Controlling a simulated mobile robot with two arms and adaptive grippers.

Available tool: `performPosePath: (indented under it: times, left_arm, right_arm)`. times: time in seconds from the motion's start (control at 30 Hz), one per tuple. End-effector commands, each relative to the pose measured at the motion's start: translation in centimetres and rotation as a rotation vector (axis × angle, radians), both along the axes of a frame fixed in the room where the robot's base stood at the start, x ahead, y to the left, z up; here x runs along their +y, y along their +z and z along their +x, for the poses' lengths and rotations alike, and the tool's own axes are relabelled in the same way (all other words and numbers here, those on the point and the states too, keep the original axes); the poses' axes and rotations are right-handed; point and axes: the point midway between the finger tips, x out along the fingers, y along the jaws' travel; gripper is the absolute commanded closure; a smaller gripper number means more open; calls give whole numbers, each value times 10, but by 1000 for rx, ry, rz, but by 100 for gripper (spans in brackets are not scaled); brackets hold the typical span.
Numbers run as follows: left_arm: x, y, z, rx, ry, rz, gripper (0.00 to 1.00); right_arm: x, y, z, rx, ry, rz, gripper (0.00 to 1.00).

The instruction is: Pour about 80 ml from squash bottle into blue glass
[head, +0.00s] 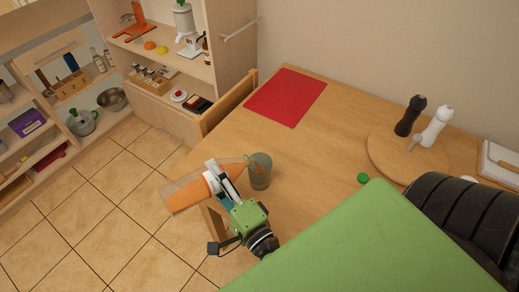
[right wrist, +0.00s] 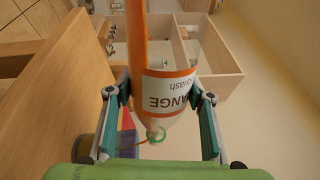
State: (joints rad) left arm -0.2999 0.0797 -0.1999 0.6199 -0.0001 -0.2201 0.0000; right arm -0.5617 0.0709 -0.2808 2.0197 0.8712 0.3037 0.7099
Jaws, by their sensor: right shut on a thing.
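The squash bottle (head: 186,193) holds orange liquid and is tipped nearly flat, its neck toward the blue glass (head: 260,174). My right gripper (head: 222,182) is shut around the bottle near its label. In the right wrist view the bottle (right wrist: 153,60) lies between the two fingers of the gripper (right wrist: 158,90), its "ORANGE squash" label upside down. A thin orange stream (right wrist: 144,142) leaves its mouth. The grey-blue glass stands upright on the table under the bottle's mouth. Its liquid level is not clear. My left gripper is not in view.
The wooden table (head: 335,125) holds a red mat (head: 286,97), a green cap (head: 363,178) and a round board (head: 385,155) with a black mill (head: 410,116) and a white mill (head: 437,126). Shelves (head: 160,50) stand behind at left. The table around the glass is clear.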

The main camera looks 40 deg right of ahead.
Motion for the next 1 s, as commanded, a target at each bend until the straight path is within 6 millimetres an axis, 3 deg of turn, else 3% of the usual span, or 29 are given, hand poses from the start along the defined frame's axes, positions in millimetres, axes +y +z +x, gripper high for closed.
performPosePath:
  times: [0.27,0.4,0.47,0.6,0.77,0.87,1.0]
  left_arm:
    - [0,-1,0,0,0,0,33]
    - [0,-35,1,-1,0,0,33]
    - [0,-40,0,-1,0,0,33]
    - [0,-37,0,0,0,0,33]
    - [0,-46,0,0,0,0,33]
    - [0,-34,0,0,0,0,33]
    - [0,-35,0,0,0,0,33]
  right_arm:
    - [0,-1,0,-2,0,-4,82]
    - [3,-37,0,-10,-1,-217,82]
    - [4,-43,0,-14,-2,-298,82]
    - [6,-39,0,-17,-1,-346,82]
    - [9,-50,0,-19,-2,-406,82]
    - [7,-43,0,-21,0,-463,82]
    - [6,-46,0,-23,-1,-488,82]
